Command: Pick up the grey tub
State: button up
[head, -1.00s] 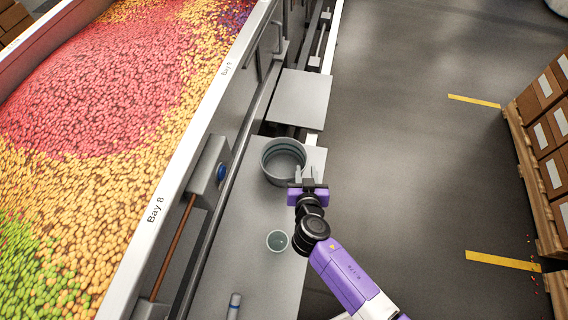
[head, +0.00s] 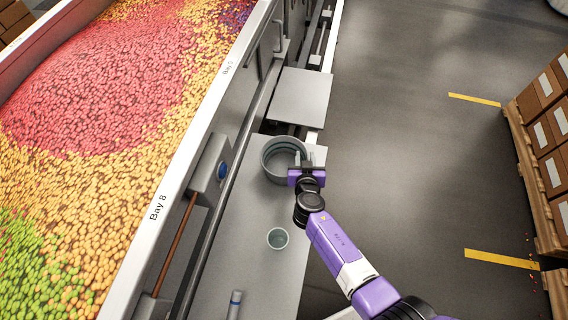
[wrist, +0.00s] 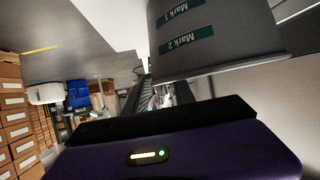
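The grey tub (head: 271,165) stands upright on the grey bench (head: 258,205) beside the candy drum, open at the top and seemingly empty. In the wrist view the tub's wall (wrist: 235,45) fills the upper right, with dark green "Mark 1" and "Mark 2" labels. The fingertips are hard to make out there.
A small grey-green cup (head: 278,239) stands on the bench nearer the front, with a small cylinder (head: 234,305) below it. A raised grey plate (head: 300,98) lies behind the tub. The candy drum (head: 150,205) borders the left. Open floor (head: 415,150) and stacked boxes (head: 545,110) lie right.

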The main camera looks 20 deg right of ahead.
jog(key=shift+c, duration=0.4)
grip_shut()
dwell(0.9)
